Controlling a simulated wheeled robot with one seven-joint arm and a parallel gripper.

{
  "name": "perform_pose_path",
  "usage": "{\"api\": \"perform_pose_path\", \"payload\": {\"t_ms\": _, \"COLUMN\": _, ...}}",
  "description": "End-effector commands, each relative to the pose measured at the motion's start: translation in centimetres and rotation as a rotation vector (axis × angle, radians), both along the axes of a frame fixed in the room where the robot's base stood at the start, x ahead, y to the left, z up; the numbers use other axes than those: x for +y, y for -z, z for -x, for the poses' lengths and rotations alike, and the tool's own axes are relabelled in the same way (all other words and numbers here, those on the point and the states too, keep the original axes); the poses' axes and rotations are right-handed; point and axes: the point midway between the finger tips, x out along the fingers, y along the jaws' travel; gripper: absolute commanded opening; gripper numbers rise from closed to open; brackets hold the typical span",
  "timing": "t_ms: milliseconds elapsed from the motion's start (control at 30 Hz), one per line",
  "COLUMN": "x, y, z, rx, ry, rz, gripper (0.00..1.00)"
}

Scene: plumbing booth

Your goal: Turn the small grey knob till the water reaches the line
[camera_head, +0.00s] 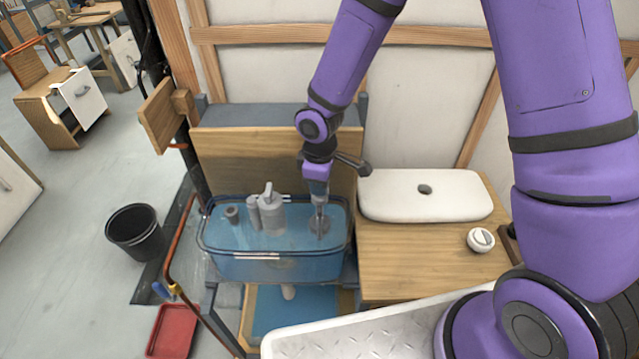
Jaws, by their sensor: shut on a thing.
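A clear blue-tinted tank (225,265) holds water and stands left of the wooden counter. A grey valve (270,212) with a raised top stands in the middle of the tank, and a short grey tube (232,214) stands at its left. My gripper (319,208) points down into the right part of the tank and is shut on the small grey knob. The fingers mostly hide the knob. A round grey piece (322,226) shows just below the fingertips. Pale marks show on the tank's front wall, but I cannot tell which is the line or how the water stands against it.
A white tank lid (425,194) lies on the wooden counter (390,262), with a round white dial (480,240) near it. A black bucket (135,232) and a red tray (171,331) are on the floor at left. A metal tread plate (350,328) is in front.

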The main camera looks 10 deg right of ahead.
Motion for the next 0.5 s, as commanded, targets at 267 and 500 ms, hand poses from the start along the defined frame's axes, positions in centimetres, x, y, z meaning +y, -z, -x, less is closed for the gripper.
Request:
{"api": "perform_pose_path", "payload": {"t_ms": 267, "x": 0.0, "y": -0.05, "z": -0.09, "rx": -0.002, "ry": -0.135, "rz": -0.002, "gripper": 0.0}}
{"api": "perform_pose_path", "payload": {"t_ms": 500, "x": 0.0, "y": -0.06, "z": -0.11, "rx": -0.003, "ry": -0.183, "rz": -0.001, "gripper": 0.0}}
